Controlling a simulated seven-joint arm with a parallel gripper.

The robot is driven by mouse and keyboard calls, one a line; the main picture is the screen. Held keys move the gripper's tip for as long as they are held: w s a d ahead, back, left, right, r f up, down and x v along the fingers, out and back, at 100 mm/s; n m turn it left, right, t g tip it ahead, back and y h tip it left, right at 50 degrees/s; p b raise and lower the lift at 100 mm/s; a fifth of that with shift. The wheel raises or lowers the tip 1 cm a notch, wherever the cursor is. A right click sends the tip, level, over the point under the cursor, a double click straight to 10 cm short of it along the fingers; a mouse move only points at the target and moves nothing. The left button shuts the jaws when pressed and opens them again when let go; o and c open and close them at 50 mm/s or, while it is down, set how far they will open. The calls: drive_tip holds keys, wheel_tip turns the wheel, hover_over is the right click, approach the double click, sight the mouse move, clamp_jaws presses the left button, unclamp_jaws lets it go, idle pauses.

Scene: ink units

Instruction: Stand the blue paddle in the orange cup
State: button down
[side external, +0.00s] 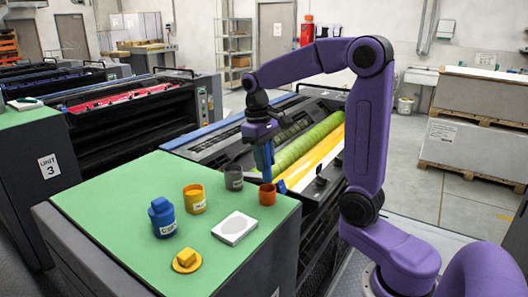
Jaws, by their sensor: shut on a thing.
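The orange cup (267,195) stands upright at the right edge of the green top, and its mouth looks empty. My gripper (264,152) points down above the orange cup and is shut on the blue paddle (264,158). The paddle hangs roughly upright, with its lower end just above the cup's mouth as seen from here. The fingers and the paddle overlap, so the exact grip is hard to make out. I cannot tell the depth between paddle and cup.
On the green top (110,190) stand a grey cup (233,179), a yellow cup (194,199) and a blue jar (162,220). A white square dish (234,228) and a yellow lid (186,261) lie in front. The press with a yellow-green roller (310,147) is behind.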

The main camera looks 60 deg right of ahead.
sight(265, 183)
drive_tip(key=shift+f, duration=2.2)
drive_tip(key=c, duration=0.8)
unclamp_jaws()
drive_tip(key=shift+r, duration=0.1)
drive_tip(key=r, duration=0.5)
drive_tip(key=w+r, duration=0.1)
drive_tip(key=r, duration=0.5)
drive_tip(key=a+r, duration=0.1)
drive_tip(key=r, duration=0.5)
drive_tip(key=shift+w, duration=0.4)
